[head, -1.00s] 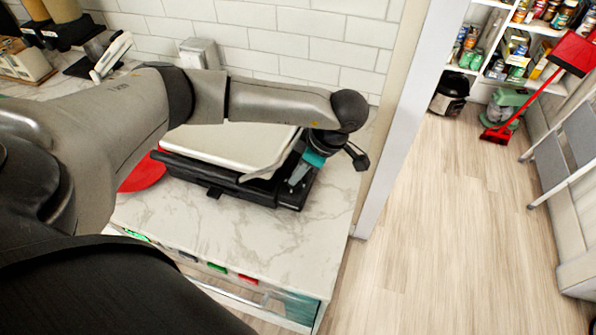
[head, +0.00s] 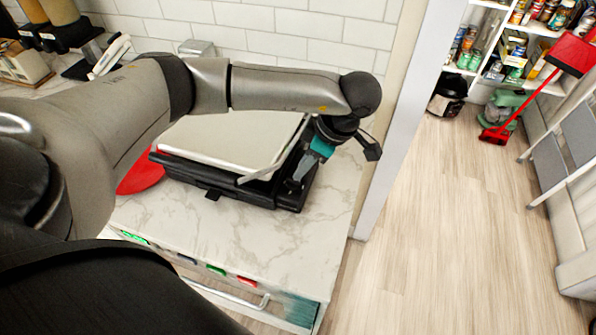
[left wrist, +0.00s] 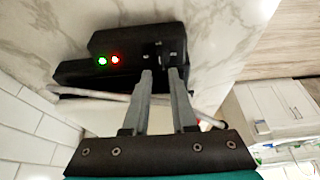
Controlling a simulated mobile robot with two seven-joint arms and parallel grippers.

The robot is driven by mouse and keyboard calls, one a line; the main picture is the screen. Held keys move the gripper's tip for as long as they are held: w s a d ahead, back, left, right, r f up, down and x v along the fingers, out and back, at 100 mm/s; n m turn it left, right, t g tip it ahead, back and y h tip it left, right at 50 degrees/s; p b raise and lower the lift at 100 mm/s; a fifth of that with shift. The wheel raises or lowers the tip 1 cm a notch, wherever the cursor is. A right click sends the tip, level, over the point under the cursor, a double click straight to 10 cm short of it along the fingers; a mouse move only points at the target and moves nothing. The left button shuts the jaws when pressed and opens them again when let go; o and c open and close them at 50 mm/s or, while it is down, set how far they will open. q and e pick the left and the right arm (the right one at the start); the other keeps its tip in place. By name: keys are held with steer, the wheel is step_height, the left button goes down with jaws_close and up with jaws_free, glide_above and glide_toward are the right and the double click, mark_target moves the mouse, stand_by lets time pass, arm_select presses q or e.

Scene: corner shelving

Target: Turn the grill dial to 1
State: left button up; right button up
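The grill (head: 228,145) is black with a pale lid and sits on the marble counter. In the left wrist view its black control housing (left wrist: 128,42) carries a green and a red light and small white marks. A dark dial (left wrist: 153,52) appears to be beside the marks, but its pointer is too small to read. My left gripper (left wrist: 160,71) reaches down at the grill's right end, its fingertips at the housing near the dial, with a gap between them. Contact with the dial cannot be told. The left gripper also shows in the head view (head: 296,184). My right gripper is out of view.
A red round item (head: 139,177) lies left of the grill. A metal canister (head: 197,48) stands behind it by the tiled wall. The counter front (head: 215,232) is bare. Open floor (head: 450,220) lies to the right, past a white door post (head: 398,130).

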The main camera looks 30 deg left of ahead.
arm_select(q)
steer(key=s+v, duration=0.1)
steer(key=v, duration=1)
steer(key=shift+w+d, duration=0.2)
steer(key=shift+w, duration=0.3)
steer(key=shift+r, duration=0.1)
